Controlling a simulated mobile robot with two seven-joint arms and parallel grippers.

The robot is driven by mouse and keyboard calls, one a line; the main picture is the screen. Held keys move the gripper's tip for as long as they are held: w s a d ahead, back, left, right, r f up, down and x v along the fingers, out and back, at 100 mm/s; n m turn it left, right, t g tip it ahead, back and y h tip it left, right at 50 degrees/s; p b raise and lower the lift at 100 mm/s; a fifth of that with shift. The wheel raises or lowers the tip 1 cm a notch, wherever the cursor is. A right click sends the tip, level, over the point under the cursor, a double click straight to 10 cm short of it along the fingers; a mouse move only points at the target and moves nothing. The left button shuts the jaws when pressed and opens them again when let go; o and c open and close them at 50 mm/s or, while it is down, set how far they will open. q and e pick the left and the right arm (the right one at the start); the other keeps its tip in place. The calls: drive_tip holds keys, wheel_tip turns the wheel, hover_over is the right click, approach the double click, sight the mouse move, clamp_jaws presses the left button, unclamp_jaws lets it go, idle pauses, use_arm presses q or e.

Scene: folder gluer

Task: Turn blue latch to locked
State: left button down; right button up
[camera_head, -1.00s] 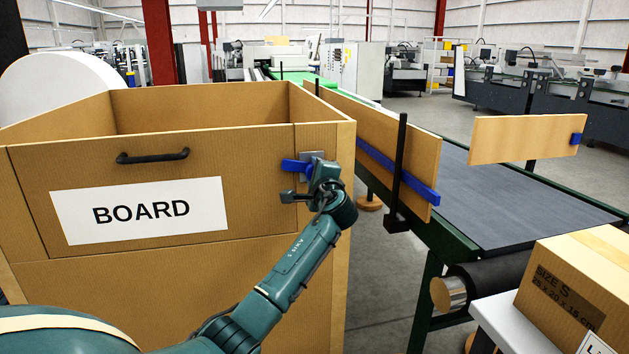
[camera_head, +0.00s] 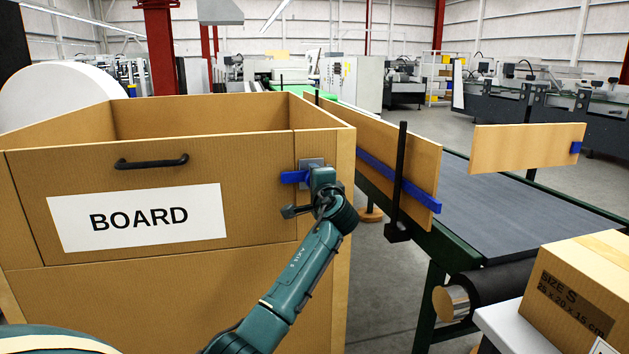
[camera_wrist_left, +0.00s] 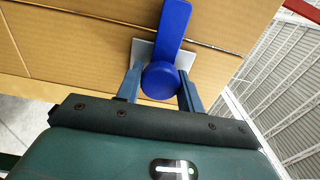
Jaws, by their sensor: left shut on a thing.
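The blue latch (camera_head: 293,177) is on the front of the cardboard-coloured BOARD bin (camera_head: 60,165), at its upper right. Its lever points left, about level, across the seam between the front panel and the right post. A grey plate (camera_head: 311,163) sits behind it. My left gripper (camera_wrist_left: 160,88) is shut on the latch, with one finger on each side of its round blue end in the left wrist view. The lever (camera_wrist_left: 173,30) runs up from that end, across the seam. In the head view my wrist hides the fingertips and part of the latch. My right gripper is not in view.
A black handle (camera_head: 151,161) is on the bin's front panel. To the right stand a conveyor (camera_head: 500,205) with a black post (camera_head: 400,180) and side board, and a carton (camera_head: 575,290) on a white surface. Floor shows between bin and conveyor.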

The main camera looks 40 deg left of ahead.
use_arm(q)
drive_tip(key=c, duration=0.9)
unclamp_jaws()
drive_tip(key=v, duration=1.3)
drive_tip(key=shift+b, duration=0.3)
drive_tip(key=shift+d, duration=0.15)
